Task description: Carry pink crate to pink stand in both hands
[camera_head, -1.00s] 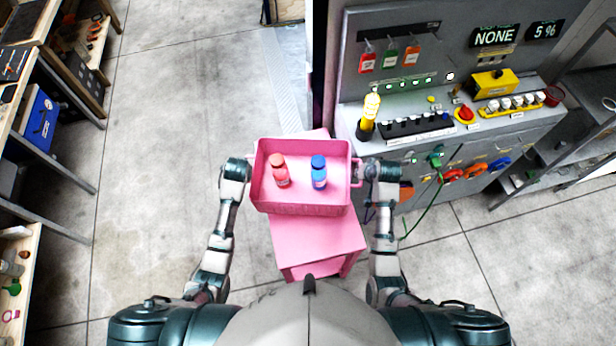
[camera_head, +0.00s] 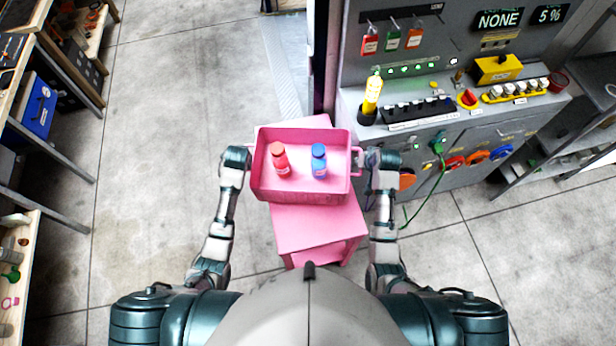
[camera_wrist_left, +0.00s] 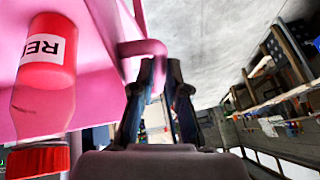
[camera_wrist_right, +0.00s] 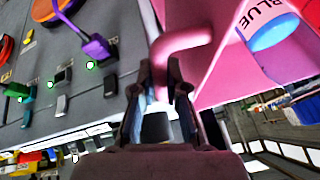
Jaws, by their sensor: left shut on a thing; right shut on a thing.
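The pink crate (camera_head: 303,194) is level in front of me, over the pink stand (camera_head: 318,231). The stand's top shows in front of and behind it; I cannot tell whether they touch. A red bottle (camera_head: 280,160) and a blue bottle (camera_head: 319,162) stand inside the crate. My left gripper (camera_head: 249,158) is shut on the crate's left handle, which shows in the left wrist view (camera_wrist_left: 143,48). My right gripper (camera_head: 364,161) is shut on the right handle, which shows in the right wrist view (camera_wrist_right: 180,42). The crate hides the middle of the stand.
Shelves (camera_head: 50,160) line the far left. The floor (camera_head: 160,150) between them and my left arm is clear.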

